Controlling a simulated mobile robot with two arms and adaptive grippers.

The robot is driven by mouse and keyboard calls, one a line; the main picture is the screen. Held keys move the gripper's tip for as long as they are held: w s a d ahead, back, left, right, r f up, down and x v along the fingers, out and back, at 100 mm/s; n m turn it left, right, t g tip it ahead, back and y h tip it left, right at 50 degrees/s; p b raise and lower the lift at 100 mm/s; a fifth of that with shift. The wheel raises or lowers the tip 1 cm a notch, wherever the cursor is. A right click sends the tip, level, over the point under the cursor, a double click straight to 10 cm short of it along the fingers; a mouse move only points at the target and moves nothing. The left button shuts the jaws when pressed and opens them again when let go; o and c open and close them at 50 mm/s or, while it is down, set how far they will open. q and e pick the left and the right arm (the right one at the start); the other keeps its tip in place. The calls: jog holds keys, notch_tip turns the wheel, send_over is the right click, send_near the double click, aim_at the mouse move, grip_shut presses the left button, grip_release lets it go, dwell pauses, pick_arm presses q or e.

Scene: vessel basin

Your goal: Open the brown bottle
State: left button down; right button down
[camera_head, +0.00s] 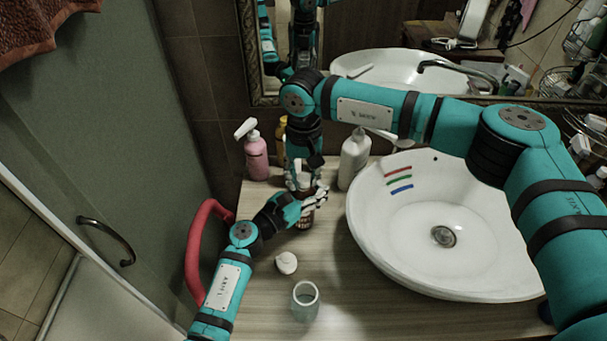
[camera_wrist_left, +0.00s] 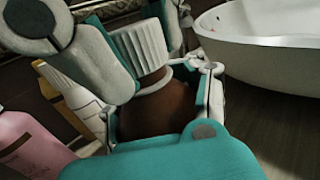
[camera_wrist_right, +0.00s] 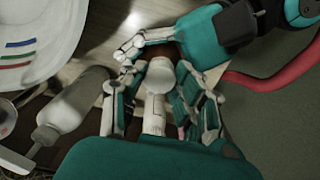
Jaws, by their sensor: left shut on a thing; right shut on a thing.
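The brown bottle (camera_head: 305,219) stands upright on the counter, left of the basin; its upper part is mostly hidden by my grippers. In the left wrist view its brown body (camera_wrist_left: 160,112) shows, with a white ribbed cap (camera_wrist_left: 141,46) on top. My left gripper (camera_head: 308,204) comes in from the lower left and is shut on the bottle body. My right gripper (camera_head: 303,182) reaches down from above and is shut on the cap. In the right wrist view the cap (camera_wrist_right: 159,78) sits between the right fingers. Whether the cap is loosened cannot be told.
A pink pump bottle (camera_head: 256,157), a yellow bottle (camera_head: 281,137) and a white bottle (camera_head: 354,157) stand behind. A small white round object (camera_head: 286,263) and a glass cup (camera_head: 305,301) stand in front. The basin (camera_head: 470,270) is right; a red curved bar (camera_head: 196,245) is left.

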aim_at(304, 178)
pick_arm(q)
jog(key=shift+f, duration=0.15)
pick_arm(e)
jog(key=shift+r, duration=0.15)
jog(key=shift+r, duration=0.95)
jog(key=shift+r, duration=2)
pick_arm(q)
jog(key=c, duration=0.5)
grip_release()
jog(key=shift+c, duration=0.2)
jog(key=shift+a, duration=0.1)
